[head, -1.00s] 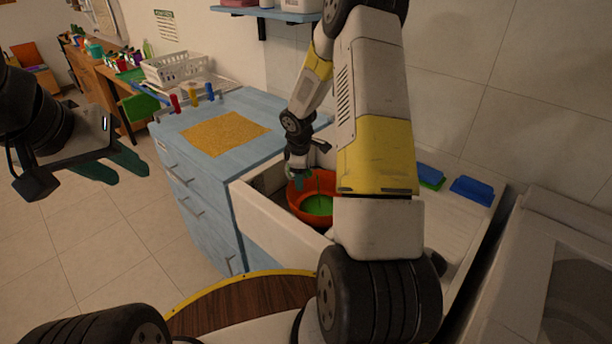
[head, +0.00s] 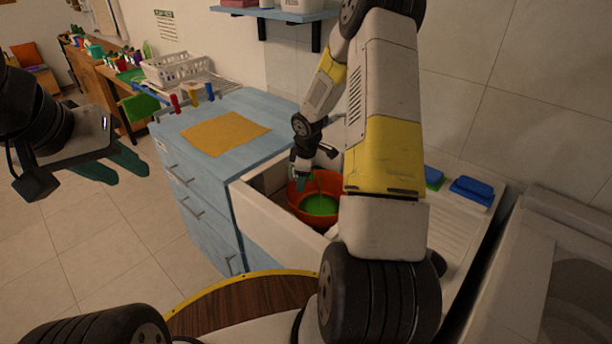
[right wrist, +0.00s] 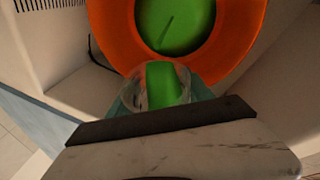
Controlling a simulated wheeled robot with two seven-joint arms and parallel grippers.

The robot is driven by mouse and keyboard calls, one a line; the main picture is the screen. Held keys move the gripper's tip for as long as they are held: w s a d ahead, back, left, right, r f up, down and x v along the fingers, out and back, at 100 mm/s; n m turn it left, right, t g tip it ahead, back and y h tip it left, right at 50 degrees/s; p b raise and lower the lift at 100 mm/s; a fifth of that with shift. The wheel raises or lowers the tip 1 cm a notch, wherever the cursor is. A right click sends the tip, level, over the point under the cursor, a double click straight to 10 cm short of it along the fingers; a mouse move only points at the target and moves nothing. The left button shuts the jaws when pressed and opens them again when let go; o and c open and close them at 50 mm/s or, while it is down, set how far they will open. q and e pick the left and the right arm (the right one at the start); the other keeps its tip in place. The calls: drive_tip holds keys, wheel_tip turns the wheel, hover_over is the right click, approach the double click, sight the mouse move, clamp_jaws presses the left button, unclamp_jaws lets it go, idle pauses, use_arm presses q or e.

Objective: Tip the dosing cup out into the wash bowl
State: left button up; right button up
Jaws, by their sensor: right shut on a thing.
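The orange wash bowl (head: 300,207) stands in the white sink with green inside it; it also shows in the right wrist view (right wrist: 112,30). My right gripper (head: 302,173) is at the bowl's left rim, shut on a small clear cup, the dosing cup (right wrist: 140,88). In the right wrist view the cup lies over the bowl's near rim, with green showing in or through it. A thin green streak shows above the bowl's green. The cup's exact tilt is hard to tell.
A blue cabinet (head: 205,195) with an orange-yellow mat (head: 225,133) stands left of the sink (head: 275,218). Blue sponges (head: 472,190) lie on the drainboard at right. A white basket (head: 172,68) stands behind the cabinet. My right arm hides part of the sink.

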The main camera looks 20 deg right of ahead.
drive_tip(key=shift+s+d+f+y, duration=0.2)
drive_tip(key=shift+d+f+y, duration=0.25)
drive_tip(key=shift+f, duration=0.25)
drive_tip(key=shift+r+t+y+b, duration=0.3)
drive_tip(key=shift+r+t+y, duration=0.1)
drive_tip(key=shift+t+y, duration=0.5)
idle(1.1)
